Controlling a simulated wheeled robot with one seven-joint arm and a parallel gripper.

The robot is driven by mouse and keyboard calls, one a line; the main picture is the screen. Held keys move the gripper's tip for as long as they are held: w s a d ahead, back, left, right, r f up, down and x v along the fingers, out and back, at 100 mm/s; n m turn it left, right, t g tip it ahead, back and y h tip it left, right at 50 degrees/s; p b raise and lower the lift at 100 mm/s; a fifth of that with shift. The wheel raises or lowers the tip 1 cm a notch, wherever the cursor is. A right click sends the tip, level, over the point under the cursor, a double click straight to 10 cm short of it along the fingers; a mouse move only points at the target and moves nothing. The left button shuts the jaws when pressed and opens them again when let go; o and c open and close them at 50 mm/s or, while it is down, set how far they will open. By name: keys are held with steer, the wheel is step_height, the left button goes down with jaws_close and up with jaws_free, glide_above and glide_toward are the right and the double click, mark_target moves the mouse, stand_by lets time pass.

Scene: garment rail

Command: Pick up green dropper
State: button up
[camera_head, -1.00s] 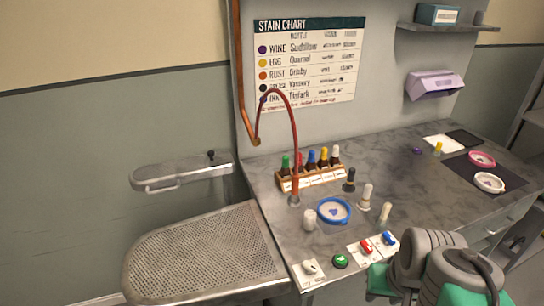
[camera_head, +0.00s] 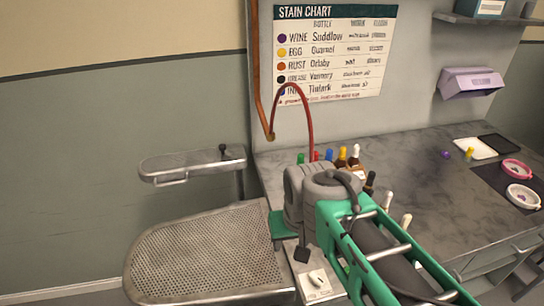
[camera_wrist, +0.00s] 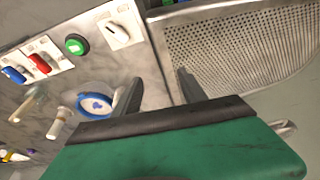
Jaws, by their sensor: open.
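The green dropper (camera_head: 301,158) stands at the left end of a row of coloured droppers at the back of the counter, behind my arm. Only its green top shows in the head view; its lower part is hidden. I cannot make it out in the wrist view. My gripper (camera_wrist: 158,88) is open and empty, with its two dark fingers apart above the counter's edge beside the perforated board. In the head view my arm blocks most of the gripper, which is in front of the dropper row and apart from it.
A red hose (camera_head: 311,125) arches up just behind the droppers. The blue-rimmed dish (camera_wrist: 96,106), green button (camera_wrist: 76,44) and switches (camera_wrist: 38,62) lie near the gripper. The perforated board (camera_head: 200,250) is at left. The counter's middle right (camera_head: 440,190) is clear.

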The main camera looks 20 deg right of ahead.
steer(key=w+d+r+m+p, duration=0.2)
steer(key=w+r+m, duration=0.2)
steer(key=w+r, duration=0.4)
steer(key=m+g+p, duration=0.3)
steer(key=m+p, duration=0.3)
steer(key=m, duration=0.7)
glide_toward(301, 154)
step_height(301, 154, down, 2)
steer(key=shift+f, duration=0.25)
steer(key=shift+d+f, duration=0.2)
steer(key=shift+f, duration=0.15)
step_height(301, 154, down, 7)
steer(key=shift+a+f+p, duration=0.15)
steer(key=shift+f+p, duration=0.05)
steer(key=shift+p, duration=0.4)
jaws_close()
